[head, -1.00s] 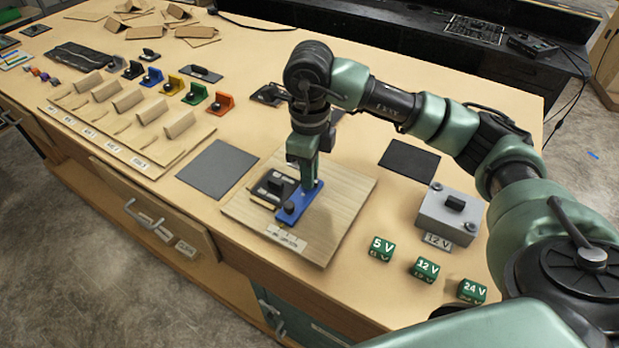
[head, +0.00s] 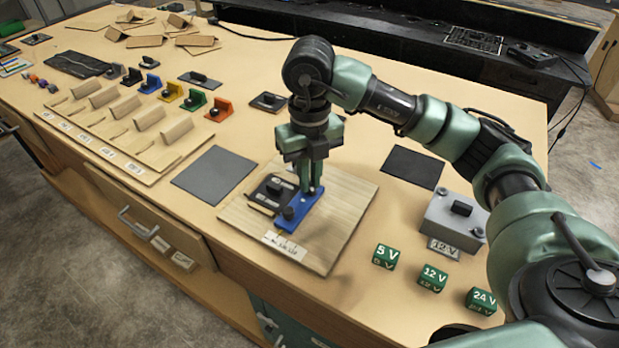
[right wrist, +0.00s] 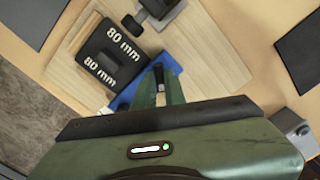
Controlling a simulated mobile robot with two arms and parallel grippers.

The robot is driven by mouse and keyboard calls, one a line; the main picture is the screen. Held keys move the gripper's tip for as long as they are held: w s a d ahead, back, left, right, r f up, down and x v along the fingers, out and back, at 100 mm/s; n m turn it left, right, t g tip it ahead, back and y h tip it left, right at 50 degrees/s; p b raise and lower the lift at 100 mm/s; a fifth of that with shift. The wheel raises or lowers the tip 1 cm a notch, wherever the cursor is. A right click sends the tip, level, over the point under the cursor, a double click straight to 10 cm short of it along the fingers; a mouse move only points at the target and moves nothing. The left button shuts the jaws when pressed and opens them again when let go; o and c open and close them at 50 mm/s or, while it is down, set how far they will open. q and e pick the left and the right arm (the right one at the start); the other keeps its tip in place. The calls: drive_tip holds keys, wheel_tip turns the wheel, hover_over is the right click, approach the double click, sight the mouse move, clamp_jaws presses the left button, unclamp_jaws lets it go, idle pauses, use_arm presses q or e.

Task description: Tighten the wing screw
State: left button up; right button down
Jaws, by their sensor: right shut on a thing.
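A blue bracket (head: 304,207) lies on the pale wooden board (head: 345,215), with a dark knob (head: 289,214) at its near end. It also shows in the right wrist view (right wrist: 172,63). My right gripper (head: 311,190) points straight down over the bracket's far part. Its fingers are shut on a small dark piece, which looks like the wing screw (right wrist: 160,75) and is mostly hidden between them. A black block (right wrist: 110,55) marked "80 mm" sits left of the bracket. My left gripper is not in view.
A grey box with a black knob (head: 454,218) and green voltage blocks (head: 433,277) stand to the right. A grey mat (head: 214,174) lies left of the board and a black mat (head: 413,166) right. Coloured brackets and a slotted rack (head: 120,140) fill the far left.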

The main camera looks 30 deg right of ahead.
drive_tip(key=shift+w+d+r+m, duration=0.15)
drive_tip(key=shift+r+m, duration=0.1)
drive_tip(key=shift+m, duration=0.15)
drive_tip(key=c, duration=1.5)
unclamp_jaws()
drive_tip(key=shift+o, duration=0.2)
drive_tip(key=shift+f, duration=0.1)
wheel_tip(320, 180, up, 8)
drive_tip(key=shift+f, duration=0.15)
